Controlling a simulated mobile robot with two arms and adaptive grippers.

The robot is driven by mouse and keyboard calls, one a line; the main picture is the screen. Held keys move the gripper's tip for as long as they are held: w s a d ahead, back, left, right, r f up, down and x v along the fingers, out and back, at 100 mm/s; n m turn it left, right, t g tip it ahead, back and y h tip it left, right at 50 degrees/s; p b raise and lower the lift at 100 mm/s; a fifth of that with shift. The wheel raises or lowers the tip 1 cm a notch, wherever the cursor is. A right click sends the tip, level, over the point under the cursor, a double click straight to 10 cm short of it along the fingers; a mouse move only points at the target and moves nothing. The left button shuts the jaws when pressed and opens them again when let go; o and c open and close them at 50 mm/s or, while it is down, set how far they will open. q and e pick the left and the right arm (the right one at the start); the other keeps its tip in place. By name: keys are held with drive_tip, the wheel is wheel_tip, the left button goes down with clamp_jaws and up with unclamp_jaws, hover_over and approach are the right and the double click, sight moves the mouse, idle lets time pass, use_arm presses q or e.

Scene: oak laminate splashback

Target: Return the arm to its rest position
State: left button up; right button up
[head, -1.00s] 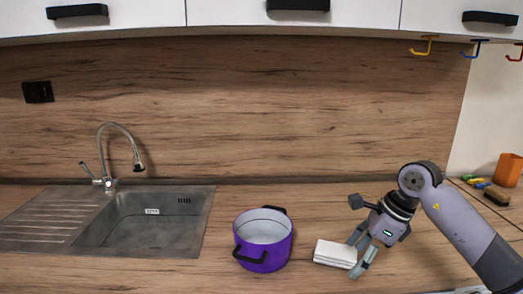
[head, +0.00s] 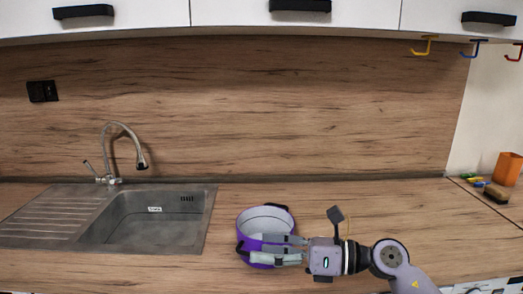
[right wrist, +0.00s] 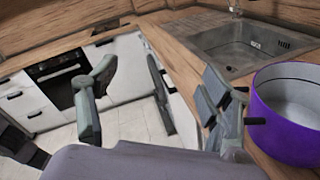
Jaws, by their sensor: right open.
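My right gripper (head: 277,249) is open, with its fingers pointing left in front of the purple pot (head: 262,220) in the head view. The pot stands upright on the counter and has black handles. The fingers overlap part of its front wall; I cannot tell whether they touch it. In the right wrist view the gripper's fingers (right wrist: 150,88) are spread apart with nothing held between them, and the pot (right wrist: 290,128) is beside the right finger. My left gripper is not in view.
A steel sink (head: 150,222) with a tap (head: 125,135) is at the left. An orange cup (head: 508,169) and a brush (head: 496,194) are at the far right. Hooks (head: 424,46) hang at the upper right. The counter behind my right arm is clear.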

drive_tip(key=w+d+r+m+t+h, duration=0.15)
drive_tip(key=d+m+t, duration=0.25)
drive_tip(key=m+t, duration=0.55)
drive_tip(key=d+r+m+t+h, duration=0.2)
drive_tip(key=d+m+t+h, duration=0.15)
drive_tip(key=m+t, duration=0.6)
drive_tip(key=s+d+f+m+g+h, duration=0.2)
drive_tip(key=d+f+m+g+h, duration=0.3)
drive_tip(key=f+m, duration=0.45)
drive_tip(key=s+d+f+m+g+h, duration=0.2)
drive_tip(key=d+f+m+h, duration=0.55)
drive_tip(key=f+m, duration=0.2)
drive_tip(key=s+f+m+g, duration=0.3)
drive_tip(key=s+f+g, duration=0.4)
drive_tip(key=s, duration=0.6)
drive_tip(key=s+f+m+g, duration=0.45)
drive_tip(key=s+f, duration=0.45)
drive_tip(key=s, duration=0.3)
wheel_tip(320, 180, down, 25)
drive_tip(key=n+g, duration=0.1)
drive_tip(key=g, duration=0.1)
drive_tip(key=s+d+f+g, duration=0.1)
drive_tip(key=s+d+f, duration=0.1)
drive_tip(key=s+f, duration=1.5)
drive_tip(key=shift+s+d+y, duration=0.15)
drive_tip(key=shift+s+y, duration=0.2)
